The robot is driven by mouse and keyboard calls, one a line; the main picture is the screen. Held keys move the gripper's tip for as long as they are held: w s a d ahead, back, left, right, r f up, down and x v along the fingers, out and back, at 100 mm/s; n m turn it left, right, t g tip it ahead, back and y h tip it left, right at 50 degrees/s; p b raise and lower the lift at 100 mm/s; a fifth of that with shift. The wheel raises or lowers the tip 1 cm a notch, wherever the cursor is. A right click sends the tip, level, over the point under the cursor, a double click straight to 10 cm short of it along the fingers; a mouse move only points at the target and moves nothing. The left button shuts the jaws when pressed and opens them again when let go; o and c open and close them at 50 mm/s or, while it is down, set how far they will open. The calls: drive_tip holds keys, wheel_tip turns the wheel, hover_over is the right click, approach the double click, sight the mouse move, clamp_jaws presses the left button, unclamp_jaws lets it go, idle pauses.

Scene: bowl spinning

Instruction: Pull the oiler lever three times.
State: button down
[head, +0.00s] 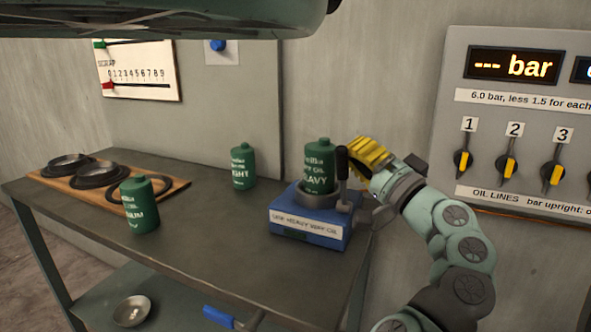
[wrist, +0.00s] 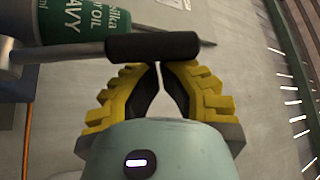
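The oiler is a blue box (head: 308,229) with a white label, at the right end of the table. A green can (head: 319,168) marked HEAVY stands upright in its grey cup. The lever's black grip (head: 342,162) stands upright at the oiler's right side; in the wrist view it lies across the picture (wrist: 155,46), just beyond my fingertips. My gripper (head: 358,150) has yellow ribbed fingers and is right of the grip. In the wrist view its fingertips (wrist: 158,66) are nearly together with nothing between them. I cannot tell whether they touch the grip.
Two more green cans stand on the table (head: 225,225), one at the back (head: 243,166) and one at front left (head: 139,205). A wooden board (head: 175,187) with metal bowls lies at left. A panel with numbered knobs (head: 508,168) is on the right wall; its display reads "--- bar".

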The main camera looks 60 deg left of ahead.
drive_tip(key=w+r+b+v, duration=0.1)
drive_tip(key=v, duration=0.8)
drive_tip(key=shift+w+d, duration=0.4)
drive_tip(key=shift+d, duration=0.1)
idle(0.3)
